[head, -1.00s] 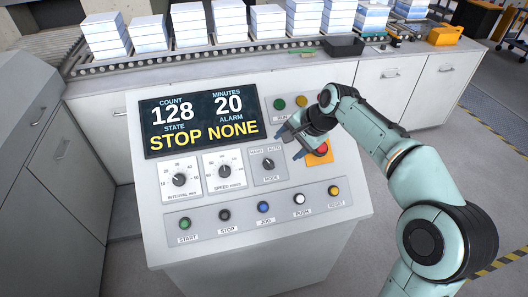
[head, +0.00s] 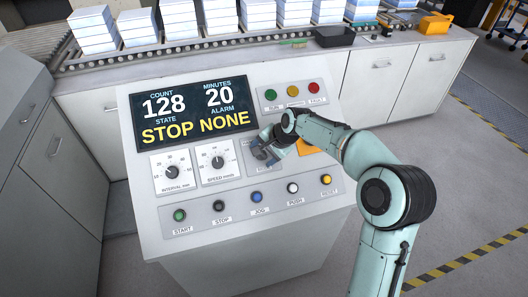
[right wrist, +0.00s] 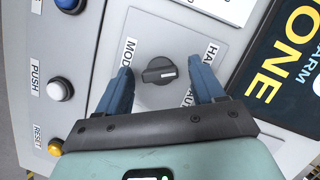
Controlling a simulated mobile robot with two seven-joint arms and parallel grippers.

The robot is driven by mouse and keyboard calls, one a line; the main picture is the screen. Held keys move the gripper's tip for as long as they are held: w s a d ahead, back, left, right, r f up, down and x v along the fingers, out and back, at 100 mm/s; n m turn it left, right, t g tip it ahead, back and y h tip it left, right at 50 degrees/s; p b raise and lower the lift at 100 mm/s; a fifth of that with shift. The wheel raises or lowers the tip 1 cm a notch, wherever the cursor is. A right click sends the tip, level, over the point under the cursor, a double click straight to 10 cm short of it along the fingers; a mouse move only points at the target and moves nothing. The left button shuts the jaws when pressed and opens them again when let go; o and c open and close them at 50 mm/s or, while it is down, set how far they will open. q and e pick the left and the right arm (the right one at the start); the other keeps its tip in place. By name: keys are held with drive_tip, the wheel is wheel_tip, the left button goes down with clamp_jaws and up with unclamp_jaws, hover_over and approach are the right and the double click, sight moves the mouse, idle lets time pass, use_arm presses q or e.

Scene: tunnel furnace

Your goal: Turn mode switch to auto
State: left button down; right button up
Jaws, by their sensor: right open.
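The mode switch (right wrist: 159,71) is a black rotary knob on a grey plate, and it shows clearly in the right wrist view. Its white mark points right, to the side with the HAND and AUTO lettering; I cannot tell which one it is set to. My right gripper (right wrist: 159,66) has its two blue fingers apart, one on each side of the knob, with gaps visible. In the head view the right gripper (head: 262,155) is over the mode plate and hides the knob. The right finger partly covers the lettering. My left gripper is not in view.
The display (head: 194,113) reads STOP NONE. An interval dial (head: 171,172) and a speed dial (head: 218,162) lie left of the gripper. Push buttons, including blue JOG (head: 257,210), line the panel below. An orange plate (head: 309,148) sits partly behind my right arm.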

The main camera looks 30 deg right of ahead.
drive_tip(key=c, duration=1.1)
drive_tip(key=shift+o, duration=0.2)
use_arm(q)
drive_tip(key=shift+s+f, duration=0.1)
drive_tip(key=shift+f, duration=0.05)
use_arm(e)
drive_tip(key=m+t+b, duration=0.1)
drive_tip(key=m, duration=0.1)
drive_tip(key=shift+s+f+m, duration=0.1)
drive_tip(key=shift+m, duration=0.3)
drive_tip(key=m+b, duration=0.1)
drive_tip(key=m, duration=0.1)
drive_tip(key=shift+m+t, duration=0.3)
drive_tip(key=shift+t, duration=0.1)
drive_tip(key=m+t, duration=0.1)
drive_tip(key=m, duration=0.1)
drive_tip(key=shift+s+m, duration=0.1)
drive_tip(key=shift+m, duration=0.2)
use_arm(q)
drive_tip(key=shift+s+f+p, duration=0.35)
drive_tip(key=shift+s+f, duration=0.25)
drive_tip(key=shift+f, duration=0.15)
use_arm(e)
drive_tip(key=shift+m+t+h, duration=0.3)
drive_tip(key=shift+m+t, duration=0.2)
drive_tip(key=shift+m, duration=1.4)
